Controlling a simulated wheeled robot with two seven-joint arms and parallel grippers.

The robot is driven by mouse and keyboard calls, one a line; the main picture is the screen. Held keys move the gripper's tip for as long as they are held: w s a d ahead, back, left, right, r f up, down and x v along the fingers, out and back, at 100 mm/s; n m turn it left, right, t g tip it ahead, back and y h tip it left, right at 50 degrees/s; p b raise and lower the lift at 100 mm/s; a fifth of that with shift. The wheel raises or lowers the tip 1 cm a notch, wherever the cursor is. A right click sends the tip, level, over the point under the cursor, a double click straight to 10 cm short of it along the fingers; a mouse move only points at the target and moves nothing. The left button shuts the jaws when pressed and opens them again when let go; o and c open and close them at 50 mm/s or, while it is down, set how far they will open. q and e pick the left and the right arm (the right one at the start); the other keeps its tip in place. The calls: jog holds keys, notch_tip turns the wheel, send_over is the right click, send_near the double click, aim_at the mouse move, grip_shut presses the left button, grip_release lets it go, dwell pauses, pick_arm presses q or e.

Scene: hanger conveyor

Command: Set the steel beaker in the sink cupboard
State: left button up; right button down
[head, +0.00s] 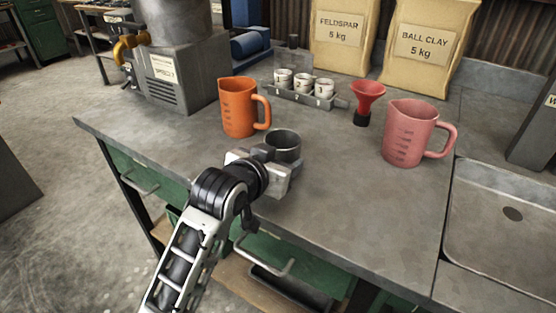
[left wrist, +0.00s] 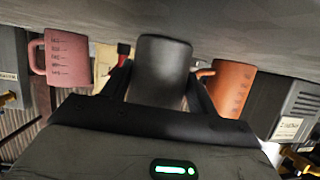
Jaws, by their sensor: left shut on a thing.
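The steel beaker (head: 283,146) is a grey, open-topped cylinder near the middle of the workbench. My left gripper (head: 272,166) is shut on it, with the near side of the beaker partly hidden by the gripper. In the left wrist view the beaker (left wrist: 161,72) stands between the two dark fingers. I cannot tell whether its base touches the bench. The sink basin (head: 505,215) is at the right. The sink cupboard's front does not show clearly. My right gripper is not in view.
An orange jug (head: 239,107) stands just behind the beaker, and a pink jug (head: 408,135) to its right. A red funnel (head: 367,98) and a rack of small cups (head: 304,94) are behind. A grey machine (head: 178,75) stands at left. The front-right bench top is clear.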

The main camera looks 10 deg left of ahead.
pick_arm(q)
jog(key=shift+f, duration=0.15)
jog(key=o, duration=1.1)
jog(key=shift+o, duration=0.2)
